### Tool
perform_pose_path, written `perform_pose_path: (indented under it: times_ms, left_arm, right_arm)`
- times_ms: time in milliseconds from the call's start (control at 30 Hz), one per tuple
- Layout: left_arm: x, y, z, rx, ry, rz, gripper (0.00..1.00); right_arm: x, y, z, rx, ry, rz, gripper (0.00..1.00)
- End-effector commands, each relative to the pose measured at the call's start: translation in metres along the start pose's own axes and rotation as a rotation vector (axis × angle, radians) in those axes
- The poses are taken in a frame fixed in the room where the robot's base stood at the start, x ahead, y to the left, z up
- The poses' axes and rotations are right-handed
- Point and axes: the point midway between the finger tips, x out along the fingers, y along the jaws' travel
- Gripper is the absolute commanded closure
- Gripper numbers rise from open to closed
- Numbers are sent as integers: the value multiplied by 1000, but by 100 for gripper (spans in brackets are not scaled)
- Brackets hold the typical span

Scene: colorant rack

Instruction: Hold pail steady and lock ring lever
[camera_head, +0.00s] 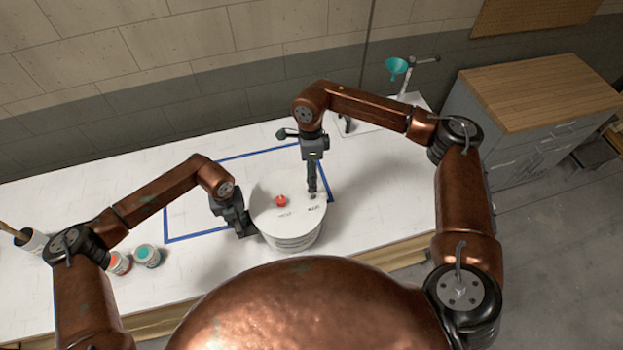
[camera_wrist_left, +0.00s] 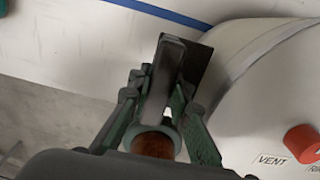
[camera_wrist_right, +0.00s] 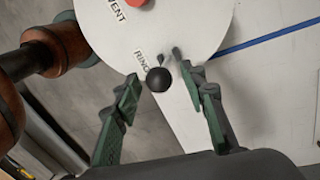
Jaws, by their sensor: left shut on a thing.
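The white pail (camera_head: 290,241) stands on the table inside a blue outline's front edge, its lid carrying a red vent cap (camera_head: 281,201). My left gripper (camera_head: 240,222) is at the pail's left side, shut on a dark handle piece (camera_wrist_left: 166,75) that meets the pail wall; the exact contact is partly hidden. My right gripper (camera_head: 312,192) points down at the lid's right edge. In the right wrist view its fingers are open, with the ring lever's black knob (camera_wrist_right: 158,79) between their tips and gaps on both sides. The lever's arm is mostly hidden.
A red-topped jar (camera_head: 119,263) and a teal-topped jar (camera_head: 147,255) stand at the left front of the table. A dark cup (camera_head: 32,240) is further left. A teal funnel (camera_head: 396,66) on a stand is at the back right. The table right of the pail is clear.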

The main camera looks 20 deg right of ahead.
Motion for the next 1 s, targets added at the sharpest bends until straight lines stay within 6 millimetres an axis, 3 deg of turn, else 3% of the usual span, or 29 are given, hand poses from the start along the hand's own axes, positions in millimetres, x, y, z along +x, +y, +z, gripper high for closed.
perform_pose_path:
  times_ms: [400,1000]
  left_arm:
    - [0,0,0,0,-1,0,100]
    - [0,0,0,0,-1,0,100]
  right_arm:
    - [10,0,0,-1,0,0,61]
    - [9,0,0,-1,0,-1,100]
